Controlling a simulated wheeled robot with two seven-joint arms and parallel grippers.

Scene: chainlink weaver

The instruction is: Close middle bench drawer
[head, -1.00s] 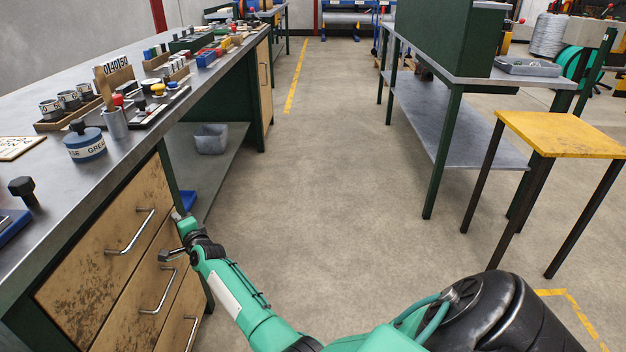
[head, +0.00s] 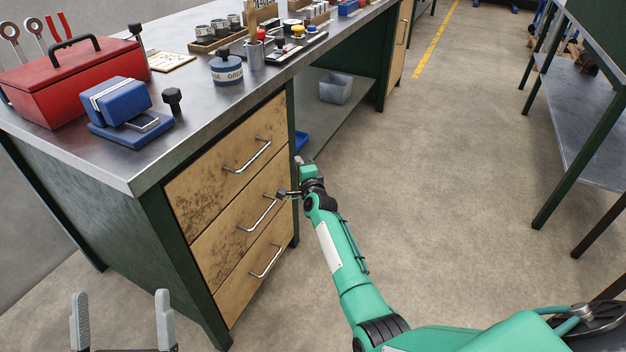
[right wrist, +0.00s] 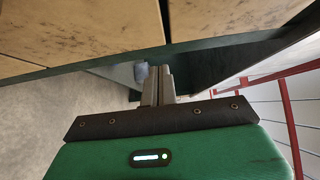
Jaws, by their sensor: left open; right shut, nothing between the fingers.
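The middle bench drawer (head: 225,232) has a worn wooden front and a silver bar handle (head: 257,214). Its front looks about level with the drawers above and below; I cannot tell whether a small gap is left. My right gripper (head: 285,193) is shut and empty at the right end of the middle drawer front, near the handle's upper end; contact is unclear. In the right wrist view the shut fingers (right wrist: 158,86) lie beside the wooden drawer fronts (right wrist: 85,30) and a dark green frame. My left gripper (head: 122,318) is open and empty at the lower left.
The top drawer (head: 225,165) and bottom drawer (head: 255,275) sit above and below. The bench top (head: 150,160) holds a red toolbox (head: 70,80), a blue device (head: 120,103) and a grease tin (head: 227,70). The floor (head: 430,180) right of the bench is clear.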

